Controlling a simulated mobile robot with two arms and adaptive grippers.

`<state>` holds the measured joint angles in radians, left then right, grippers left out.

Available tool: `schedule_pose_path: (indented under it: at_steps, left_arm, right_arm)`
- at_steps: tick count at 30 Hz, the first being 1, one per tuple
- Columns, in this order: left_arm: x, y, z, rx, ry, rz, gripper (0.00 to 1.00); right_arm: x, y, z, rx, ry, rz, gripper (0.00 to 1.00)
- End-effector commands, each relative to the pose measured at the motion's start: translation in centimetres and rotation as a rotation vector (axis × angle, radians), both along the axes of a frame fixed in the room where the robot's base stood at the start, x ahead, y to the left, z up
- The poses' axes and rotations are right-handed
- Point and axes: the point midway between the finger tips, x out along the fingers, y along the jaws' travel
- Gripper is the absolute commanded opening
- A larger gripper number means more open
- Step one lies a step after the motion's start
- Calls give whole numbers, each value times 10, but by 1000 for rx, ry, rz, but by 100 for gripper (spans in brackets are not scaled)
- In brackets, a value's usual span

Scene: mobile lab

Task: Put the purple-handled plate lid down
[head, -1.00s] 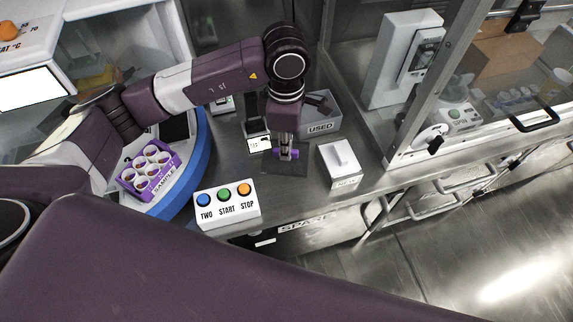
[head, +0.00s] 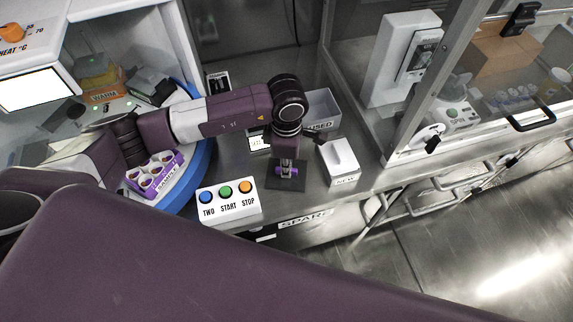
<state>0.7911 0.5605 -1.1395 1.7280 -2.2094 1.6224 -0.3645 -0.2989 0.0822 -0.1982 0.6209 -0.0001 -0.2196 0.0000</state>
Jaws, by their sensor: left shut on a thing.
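The plate lid (head: 299,184) is a dark flat square with a small purple handle (head: 290,172) in its middle. It is over the steel counter, between the button box and the white box marked NEW. My left gripper (head: 287,164) points down from above and is shut on the purple handle. Its fingers hide part of the handle. I cannot tell whether the lid touches the counter or hangs just above it. My right gripper is not in view.
A button box (head: 229,210) stands left of the lid, the white NEW box (head: 341,161) to its right. A grey USED bin (head: 323,108) is behind. A purple sample rack (head: 158,186) sits by the blue curved rim (head: 190,178). A glass-fronted cabinet (head: 400,60) bounds the right.

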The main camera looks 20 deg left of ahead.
Motion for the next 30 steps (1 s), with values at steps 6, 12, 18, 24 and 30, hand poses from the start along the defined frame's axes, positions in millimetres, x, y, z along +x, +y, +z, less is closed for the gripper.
schedule_pose_path:
  at_steps: [6,12,18,24,30]
  left_arm:
    - [0,0,-2,1,0,0,22]
    - [0,0,-2,1,0,0,27]
    - [0,0,1,0,0,1,27]
    - [2,0,28,0,-6,-2,27]
    - [1,0,72,-1,-6,-2,27]
  right_arm:
    - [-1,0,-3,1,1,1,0]
    - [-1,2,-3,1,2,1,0]
    - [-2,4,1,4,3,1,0]
    - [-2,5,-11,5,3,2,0]
    - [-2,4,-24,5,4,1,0]
